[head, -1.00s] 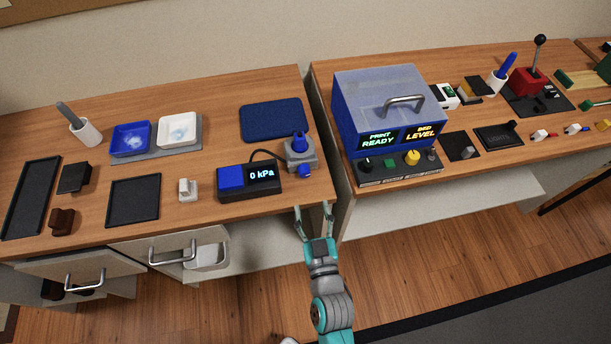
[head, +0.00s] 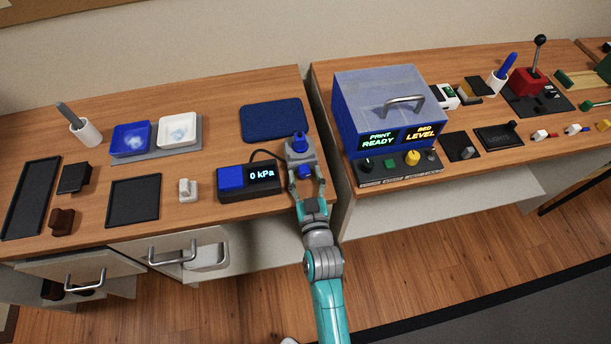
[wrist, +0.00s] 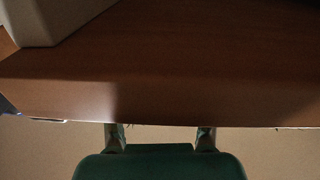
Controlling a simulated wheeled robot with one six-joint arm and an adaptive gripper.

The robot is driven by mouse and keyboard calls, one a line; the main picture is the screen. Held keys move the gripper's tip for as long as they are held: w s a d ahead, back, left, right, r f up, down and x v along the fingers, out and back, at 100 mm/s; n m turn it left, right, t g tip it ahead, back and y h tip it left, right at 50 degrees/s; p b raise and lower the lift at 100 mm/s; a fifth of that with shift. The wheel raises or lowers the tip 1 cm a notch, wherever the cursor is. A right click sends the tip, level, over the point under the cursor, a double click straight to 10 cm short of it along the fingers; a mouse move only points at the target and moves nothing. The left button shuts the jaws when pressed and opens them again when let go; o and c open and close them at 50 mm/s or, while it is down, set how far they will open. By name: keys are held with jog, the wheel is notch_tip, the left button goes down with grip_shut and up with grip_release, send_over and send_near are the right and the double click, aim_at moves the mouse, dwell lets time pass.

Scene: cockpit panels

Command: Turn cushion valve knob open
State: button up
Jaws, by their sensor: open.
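The cushion valve is a grey block (head: 294,152) with a blue knob (head: 304,172) on its front face and a blue piece (head: 299,141) on top. It stands at the right end of the left table, beside the gauge box (head: 262,178) reading "0 kPa". My gripper (head: 307,187) is open in front of the valve, its fingers to either side of the front knob. I cannot tell whether they touch it. In the wrist view my gripper (wrist: 160,135) shows both fingers apart at the table edge. A pale grey block corner (wrist: 45,15) shows at upper left; the knob is not visible there.
A dark blue cushion pad (head: 272,121) lies behind the valve. A gap separates the left table from the right one, where a blue printer box (head: 380,105) stands. A small white switch (head: 186,190) sits left of the gauge.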

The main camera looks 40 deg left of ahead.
grip_shut()
jog(key=shift+m, duration=1.6)
grip_release()
jog(key=v, duration=1.2)
